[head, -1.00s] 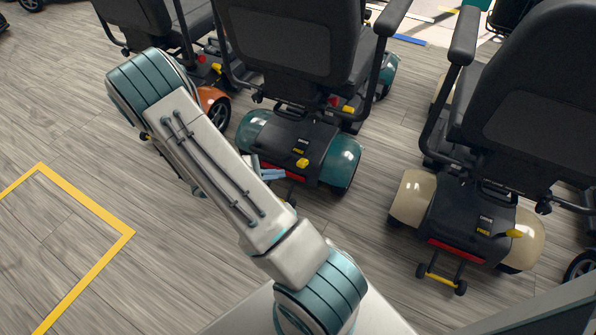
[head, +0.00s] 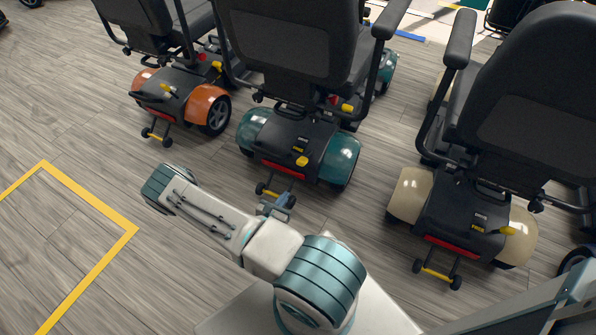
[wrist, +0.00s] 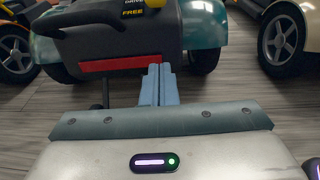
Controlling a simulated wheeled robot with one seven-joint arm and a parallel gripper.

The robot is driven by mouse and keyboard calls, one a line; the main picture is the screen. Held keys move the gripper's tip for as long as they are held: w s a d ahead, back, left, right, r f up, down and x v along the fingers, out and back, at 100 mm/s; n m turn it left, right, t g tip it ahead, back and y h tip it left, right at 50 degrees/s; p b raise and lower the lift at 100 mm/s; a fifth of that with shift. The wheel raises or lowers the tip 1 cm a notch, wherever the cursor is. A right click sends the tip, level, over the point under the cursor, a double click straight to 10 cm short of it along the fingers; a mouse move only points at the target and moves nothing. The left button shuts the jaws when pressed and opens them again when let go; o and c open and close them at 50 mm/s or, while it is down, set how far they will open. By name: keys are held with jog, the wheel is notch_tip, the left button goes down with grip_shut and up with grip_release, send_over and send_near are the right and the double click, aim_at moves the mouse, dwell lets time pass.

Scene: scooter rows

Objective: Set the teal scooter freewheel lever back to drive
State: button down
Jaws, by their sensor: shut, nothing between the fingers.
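The teal scooter (head: 340,155) stands at the centre of the head view, its rear toward me. Its yellow freewheel lever knob (head: 302,161) sits low on the black rear cover, beside the FREE label. In the wrist view the knob (wrist: 155,3) is cut off by the top edge, to the right of the DRIVE and FREE labels (wrist: 133,8). My gripper (head: 286,199) is behind the scooter's rear, near its small tail wheels, apart from the lever. In the wrist view its two blue fingers (wrist: 159,72) are together with nothing between them.
An orange scooter (head: 207,103) stands to the left and a cream scooter (head: 411,194) to the right, each with a yellow lever. Black seats overhang the rear covers. Open floor with a yellow line (head: 90,196) lies at left.

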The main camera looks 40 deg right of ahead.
aim_at(305, 159)
jog(key=w+d+r+b, duration=0.1)
jog(key=w+d+b, duration=0.3)
jog(key=d, duration=0.6)
jog(key=shift+w+d+r, duration=0.2)
jog(key=shift+w+r, duration=0.2)
jog(key=shift+w, duration=0.1)
